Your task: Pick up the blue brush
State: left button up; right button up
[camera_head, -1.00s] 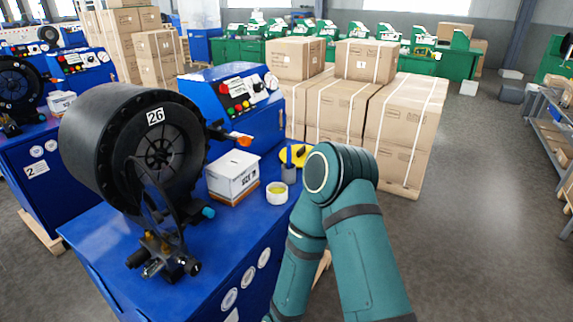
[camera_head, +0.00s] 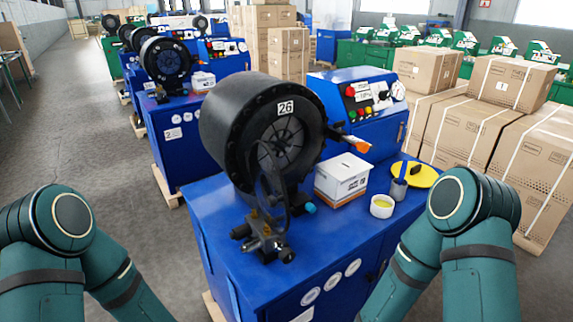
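A thin blue handle, which looks like the blue brush (camera_head: 404,168), stands upright in a small grey cup (camera_head: 398,189). The cup is on the blue machine's top (camera_head: 330,225), near its right edge. The brush's lower end is hidden in the cup. Teal links of my two arms show at the lower left and lower right. My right arm's elbow is in front of the machine's right edge, close to the cup in the picture. Neither gripper is in view.
A white box (camera_head: 341,178), a white bowl with yellow contents (camera_head: 382,206) and a yellow disc (camera_head: 422,175) are near the cup. A black crimper head (camera_head: 262,130) stands left of them. Stacked cartons (camera_head: 540,165) are at the right. Floor is open at the left.

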aim_at(402, 172)
jog(key=u, duration=2.2)
jog(key=k+l+u, duration=0.2)
jog(key=l+u, duration=0.25)
jog(key=k+l+u, duration=0.15)
jog(key=u, duration=0.25)
jog(key=k+l, duration=0.45)
jog(key=k, duration=0.15)
jog(key=k+l, duration=0.45)
jog(key=k, duration=0.2)
jog(key=k+l, duration=0.45)
jog(key=k, duration=0.15)
jog(key=k+l, duration=0.5)
jog(key=k, duration=0.15)
